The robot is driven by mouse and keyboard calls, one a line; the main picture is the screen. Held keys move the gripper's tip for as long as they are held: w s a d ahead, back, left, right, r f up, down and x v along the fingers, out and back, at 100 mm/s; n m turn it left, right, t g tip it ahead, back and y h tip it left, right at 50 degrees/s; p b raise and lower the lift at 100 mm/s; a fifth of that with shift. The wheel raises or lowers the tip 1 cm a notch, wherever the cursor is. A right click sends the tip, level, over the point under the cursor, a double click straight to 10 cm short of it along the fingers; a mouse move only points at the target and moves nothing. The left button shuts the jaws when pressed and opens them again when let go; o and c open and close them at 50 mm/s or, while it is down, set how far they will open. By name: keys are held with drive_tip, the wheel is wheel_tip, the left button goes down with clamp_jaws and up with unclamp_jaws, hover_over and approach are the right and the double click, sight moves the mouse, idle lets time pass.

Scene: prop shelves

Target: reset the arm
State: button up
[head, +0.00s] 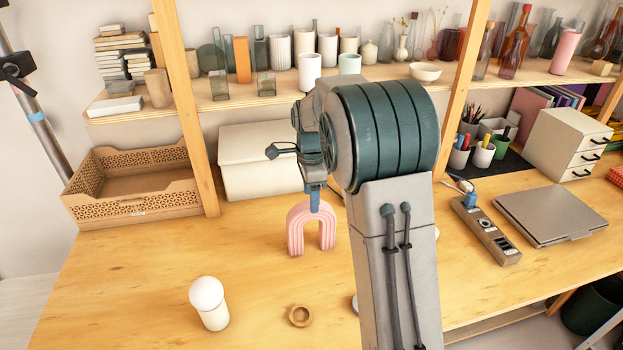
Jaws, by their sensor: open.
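My arm rises through the middle of the head view and hides part of the table and shelf behind it. My gripper (315,204) shows only in part, as a blue piece pointing down at the left of the arm. It is open, and I see nothing held in it. Its tip overlaps the top of a pink ribbed arch (297,232) in the picture. The arch stands upright on the wooden table. I cannot tell whether the gripper touches it.
A white globe lamp (208,301) and a small wooden ring (300,315) are on the table (120,290) in front. A wooden crate (135,203) and a white box (262,180) stand behind. A closed laptop (550,214) and a power strip (487,229) lie right. Shelves hold several vases.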

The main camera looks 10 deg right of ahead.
wheel_tip(320, 180, up, 5)
drive_tip(key=shift+r, duration=0.1)
drive_tip(key=shift+s+r, duration=0.15)
drive_tip(key=shift+r, duration=0.05)
drive_tip(key=s+f+n+t, duration=0.1)
drive_tip(key=s+n+t, duration=0.2)
drive_tip(key=s+n, duration=1.5)
drive_tip(key=s, duration=0.9)
drive_tip(key=shift+s, duration=0.25)
